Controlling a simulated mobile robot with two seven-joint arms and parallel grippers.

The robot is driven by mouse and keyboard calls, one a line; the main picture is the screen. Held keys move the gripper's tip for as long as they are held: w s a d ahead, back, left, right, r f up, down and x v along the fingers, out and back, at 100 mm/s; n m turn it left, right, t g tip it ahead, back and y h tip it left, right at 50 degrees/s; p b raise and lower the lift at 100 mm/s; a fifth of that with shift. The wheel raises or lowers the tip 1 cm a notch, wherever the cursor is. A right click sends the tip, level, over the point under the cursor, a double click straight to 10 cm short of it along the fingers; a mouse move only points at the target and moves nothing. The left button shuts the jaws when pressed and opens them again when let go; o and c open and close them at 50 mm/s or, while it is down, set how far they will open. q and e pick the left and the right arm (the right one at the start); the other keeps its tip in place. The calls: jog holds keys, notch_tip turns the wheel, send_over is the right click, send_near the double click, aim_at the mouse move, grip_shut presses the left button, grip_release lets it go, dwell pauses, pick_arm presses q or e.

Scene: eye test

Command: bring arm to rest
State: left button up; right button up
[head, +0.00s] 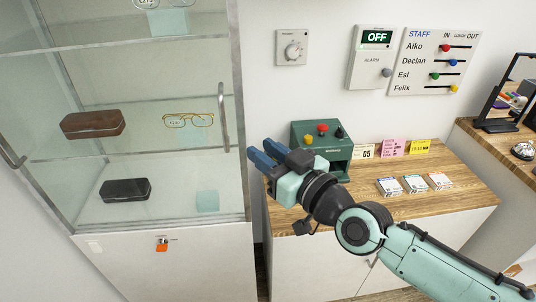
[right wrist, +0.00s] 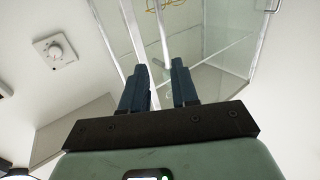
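My right arm (head: 430,262) comes in from the lower right and reaches out over the wooden counter. Its gripper (head: 259,156) has dark blue fingers and is beside the right edge of the glass cabinet (head: 243,130), left of the green box. In the right wrist view the two fingers (right wrist: 160,80) stand apart with nothing held between them. Beyond them show pale cabinet edges and glass. I cannot tell how far the fingertips are from the cabinet. My left gripper is not in view.
The cabinet's metal handle (head: 223,118) is close left of the gripper. A green box with buttons (head: 338,148) stands behind the wrist. Small boxes (head: 414,184) and cards (head: 393,147) are on the counter (head: 460,185). A keyed lock with an orange tag (head: 162,247) is below the glass.

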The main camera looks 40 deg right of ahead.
jog(key=shift+s, duration=0.2)
dwell(0.4)
